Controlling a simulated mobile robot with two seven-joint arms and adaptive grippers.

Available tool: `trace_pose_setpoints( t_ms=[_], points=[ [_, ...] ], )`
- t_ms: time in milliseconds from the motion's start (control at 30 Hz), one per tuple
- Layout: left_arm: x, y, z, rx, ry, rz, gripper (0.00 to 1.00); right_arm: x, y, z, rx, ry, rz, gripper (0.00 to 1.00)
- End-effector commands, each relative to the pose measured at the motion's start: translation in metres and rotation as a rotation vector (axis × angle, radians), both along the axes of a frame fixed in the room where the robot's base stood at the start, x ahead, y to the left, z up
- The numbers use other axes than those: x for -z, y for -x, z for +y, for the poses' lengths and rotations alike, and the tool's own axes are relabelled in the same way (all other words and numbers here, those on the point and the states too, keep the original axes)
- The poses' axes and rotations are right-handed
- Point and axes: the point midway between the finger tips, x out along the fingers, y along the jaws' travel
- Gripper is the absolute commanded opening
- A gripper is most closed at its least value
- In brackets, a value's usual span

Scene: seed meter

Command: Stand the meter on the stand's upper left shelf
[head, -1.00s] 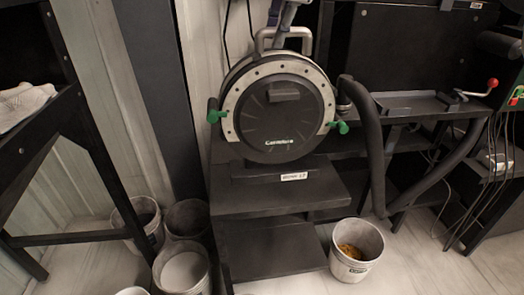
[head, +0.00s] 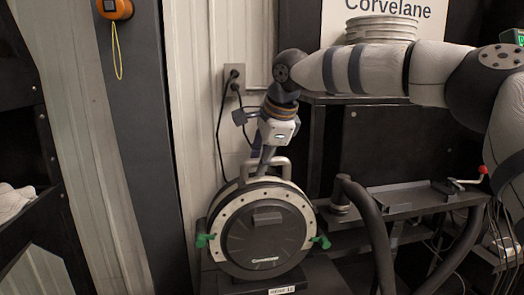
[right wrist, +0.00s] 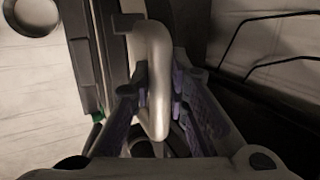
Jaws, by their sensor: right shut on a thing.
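The meter (head: 258,236) is a round black drum with a pale bolted ring, green side clamps and a pale top handle (head: 277,163). It is upright over the stand's upper left shelf (head: 318,278), behind a small white label. Its underside is dark, so I cannot tell whether it touches the shelf. My right gripper (head: 264,160) reaches down from above and is shut on the handle. In the right wrist view the handle (right wrist: 155,75) runs between the purple-lined fingers (right wrist: 160,95). My left gripper is not in view.
A thick black hose (head: 368,225) curves up right of the meter. A tray with a red-knobbed lever (head: 482,170) lies further right. A wall outlet (head: 234,77) with cables is behind my right gripper. Stacked round sieves (head: 381,28) stand on top at the back.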

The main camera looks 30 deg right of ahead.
Motion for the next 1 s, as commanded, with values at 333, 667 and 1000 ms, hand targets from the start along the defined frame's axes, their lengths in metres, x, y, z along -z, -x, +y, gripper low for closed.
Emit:
trace_pose_setpoints(
  t_ms=[333,667,1000],
  points=[
    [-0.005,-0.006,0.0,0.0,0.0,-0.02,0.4,0.026,-0.001,0.001,-0.001,-0.003,-0.019,0.0],
    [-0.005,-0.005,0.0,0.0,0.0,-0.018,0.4,0.034,0.001,0.0,0.0,-0.001,-0.001,0.35],
    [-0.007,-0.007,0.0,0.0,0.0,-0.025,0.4,0.019,0.008,-0.001,0.0,-0.001,-0.004,0.35]
  ],
)
